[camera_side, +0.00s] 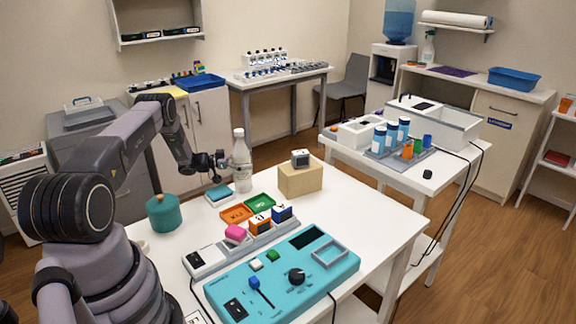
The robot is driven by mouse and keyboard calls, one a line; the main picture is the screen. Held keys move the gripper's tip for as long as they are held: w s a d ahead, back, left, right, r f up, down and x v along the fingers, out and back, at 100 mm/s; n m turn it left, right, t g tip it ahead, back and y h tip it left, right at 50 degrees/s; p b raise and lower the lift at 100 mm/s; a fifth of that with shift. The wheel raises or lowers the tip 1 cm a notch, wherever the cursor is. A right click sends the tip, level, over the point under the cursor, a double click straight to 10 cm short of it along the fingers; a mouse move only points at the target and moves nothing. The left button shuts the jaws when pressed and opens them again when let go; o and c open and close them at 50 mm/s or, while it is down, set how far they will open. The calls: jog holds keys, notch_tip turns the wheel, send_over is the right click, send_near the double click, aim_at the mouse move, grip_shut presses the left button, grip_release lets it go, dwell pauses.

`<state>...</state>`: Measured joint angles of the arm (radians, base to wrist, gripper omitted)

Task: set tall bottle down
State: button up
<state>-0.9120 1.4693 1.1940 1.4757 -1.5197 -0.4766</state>
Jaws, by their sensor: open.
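The tall bottle (241,164) is clear with a white cap and stands upright at the back of the white table (375,214). Its base appears to rest on the table top. My gripper (222,161) is open at the left side of the bottle, about midway up its height. I cannot tell whether a finger touches the bottle, as the fingers are small and dark here.
A teal pot (163,214) and a small blue-topped box (219,194) stand left of the bottle. A cardboard box (300,180) with a small device (300,158) on top is to its right. Coloured trays (236,214) and a teal control panel (283,283) lie in front.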

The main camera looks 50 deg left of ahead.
jog(key=shift+s+a+r, duration=0.1)
jog(key=shift+r, duration=0.1)
jog(key=v, duration=0.7)
jog(key=shift+s, duration=0.1)
